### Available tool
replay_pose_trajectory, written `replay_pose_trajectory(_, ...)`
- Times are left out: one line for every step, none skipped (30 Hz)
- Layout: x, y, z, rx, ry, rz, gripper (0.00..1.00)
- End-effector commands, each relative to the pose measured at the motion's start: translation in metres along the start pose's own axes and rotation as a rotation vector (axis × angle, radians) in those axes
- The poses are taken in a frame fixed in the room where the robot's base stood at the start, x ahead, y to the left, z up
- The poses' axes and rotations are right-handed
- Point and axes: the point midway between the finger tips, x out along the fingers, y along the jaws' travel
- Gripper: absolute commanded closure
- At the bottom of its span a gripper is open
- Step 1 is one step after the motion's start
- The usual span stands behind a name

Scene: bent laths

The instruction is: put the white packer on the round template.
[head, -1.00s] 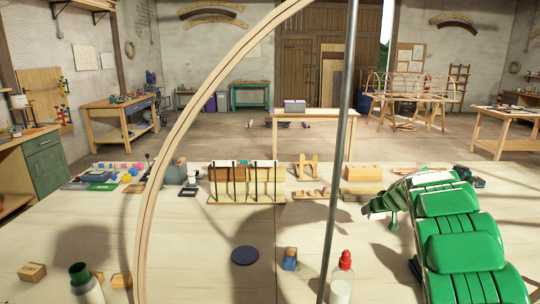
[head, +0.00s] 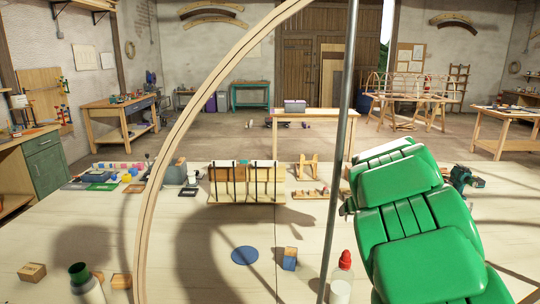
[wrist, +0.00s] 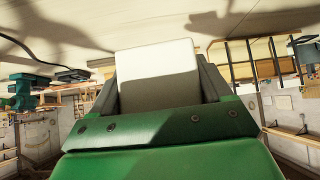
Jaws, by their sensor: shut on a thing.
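The white packer (wrist: 158,72) is a pale block that fills the space between the jaws in the wrist view. My gripper (wrist: 158,84) is shut on it, with a dark finger on each side. In the head view my green arm hides the gripper and the packer. The round template, a flat blue disc (head: 245,256), lies bare on the pale bench, left of my arm. The packer is apart from it.
A blue and wood block (head: 290,259) stands just right of the disc. A red-capped bottle (head: 342,277) and a thin metal post (head: 339,150) stand nearer my arm. A bent lath (head: 152,190) arches at left. A slotted wooden rack (head: 246,184) stands behind.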

Motion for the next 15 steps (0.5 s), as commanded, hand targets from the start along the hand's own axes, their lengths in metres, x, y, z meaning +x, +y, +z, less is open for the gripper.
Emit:
replay_pose_trajectory(-0.008, -0.007, 0.005, 0.006, -0.001, 0.004, 0.57)
replay_pose_trajectory(-0.011, -0.011, 0.009, 0.010, -0.002, 0.007, 0.57)
replay_pose_trajectory(-0.017, -0.015, 0.013, 0.013, -0.003, 0.010, 0.57)
replay_pose_trajectory(-0.021, -0.019, 0.015, 0.016, -0.002, 0.012, 0.57)
replay_pose_trajectory(-0.025, -0.022, 0.019, 0.020, -0.002, 0.014, 0.57)
replay_pose_trajectory(-0.030, -0.026, 0.023, 0.024, -0.003, 0.017, 0.57)
replay_pose_trajectory(-0.034, -0.028, 0.026, 0.028, -0.003, 0.022, 0.57)
replay_pose_trajectory(-0.037, -0.031, 0.029, 0.030, -0.002, 0.025, 0.57)
replay_pose_trajectory(-0.041, -0.033, 0.032, 0.033, -0.001, 0.028, 0.57)
replay_pose_trajectory(-0.043, -0.035, 0.036, 0.035, -0.002, 0.029, 0.57)
replay_pose_trajectory(-0.045, -0.037, 0.039, 0.038, -0.003, 0.031, 0.57)
replay_pose_trajectory(-0.049, -0.039, 0.043, 0.042, -0.005, 0.033, 0.57)
replay_pose_trajectory(-0.051, -0.041, 0.046, 0.043, -0.004, 0.036, 0.57)
replay_pose_trajectory(-0.054, -0.042, 0.048, 0.045, -0.003, 0.039, 0.57)
replay_pose_trajectory(-0.057, -0.044, 0.050, 0.047, -0.002, 0.043, 0.57)
